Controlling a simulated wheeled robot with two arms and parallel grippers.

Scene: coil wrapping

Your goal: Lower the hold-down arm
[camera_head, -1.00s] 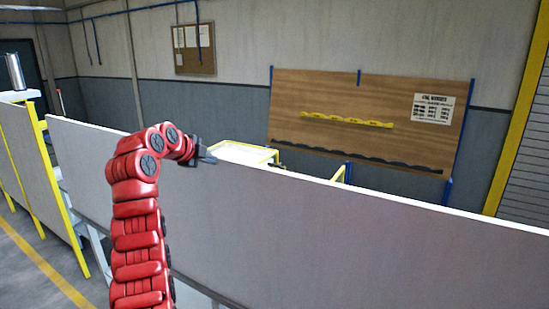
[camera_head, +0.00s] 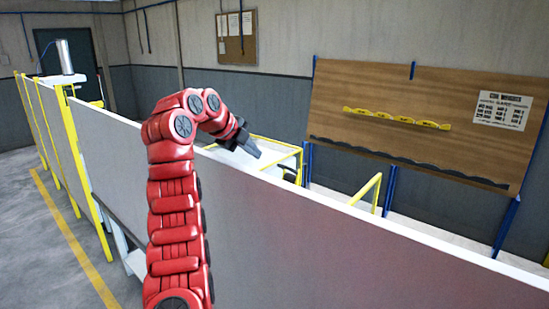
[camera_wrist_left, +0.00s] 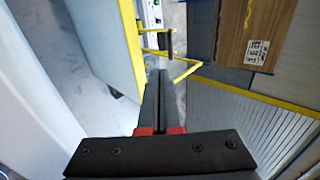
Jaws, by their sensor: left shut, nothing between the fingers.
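My left gripper (camera_head: 252,147) is at the end of my red left arm, just above the top edge of a long grey panel in the head view. Its fingers are together with nothing between them. The left wrist view shows the shut fingers (camera_wrist_left: 161,88) pointing past the panel towards yellow rails. I cannot make out the hold-down arm in either view. My right gripper is not in view.
The grey panel (camera_head: 270,230) runs across the front as a wall. Yellow rails (camera_head: 368,188) stand behind it. A wooden board (camera_head: 400,110) with a notice (camera_head: 502,110) stands at the back. A silver cylinder (camera_head: 65,57) is at the far left. Floor (camera_head: 30,230) is clear at left.

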